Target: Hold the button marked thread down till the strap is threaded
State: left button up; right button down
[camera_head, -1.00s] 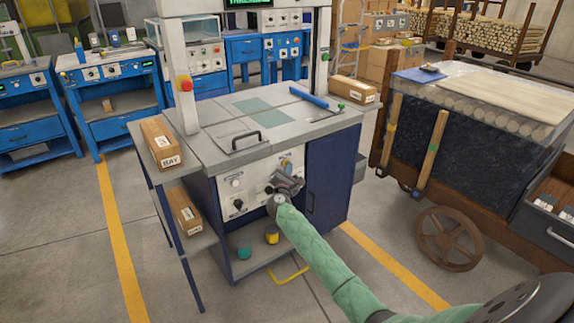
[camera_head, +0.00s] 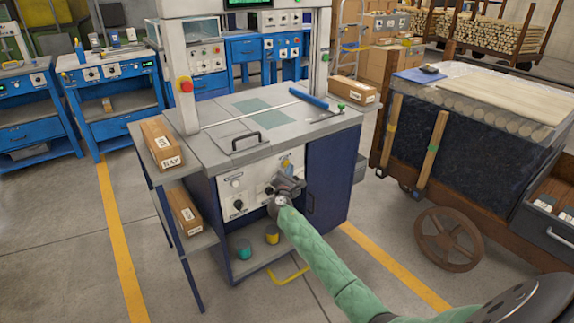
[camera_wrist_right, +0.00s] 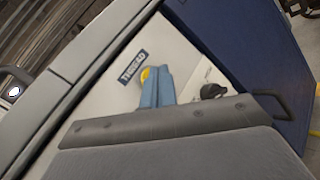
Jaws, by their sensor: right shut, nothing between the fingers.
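The yellow button (camera_wrist_right: 145,74) sits beside the THREAD label (camera_wrist_right: 132,65) on the pale front panel (camera_head: 235,187) of the strapping machine. My right gripper (camera_wrist_right: 159,84) is shut and empty. Its blue fingertips overlap the button's edge in the right wrist view and seem to be against it; how far the button is pressed is hidden. The same gripper also shows in the head view (camera_head: 287,167), in front of the panel. A thin pale strap (camera_head: 250,115) runs across the grey machine top (camera_head: 215,150). My left gripper is not in view.
A black knob (camera_wrist_right: 213,91) sits right of the fingertips. A red stop button (camera_head: 186,85) is on the left post. Brown boxes (camera_head: 161,143) lie on the left side shelves. A loaded cart (camera_head: 450,130) stands at the right.

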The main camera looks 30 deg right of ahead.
jog(key=shift+s, duration=0.4)
jog(key=s, duration=0.1)
jog(key=s+p, duration=0.1)
jog(key=s, duration=0.1)
jog(key=s+p, duration=0.1)
jog(key=s, duration=0.1)
jog(key=shift+d, duration=0.25)
dwell(0.7)
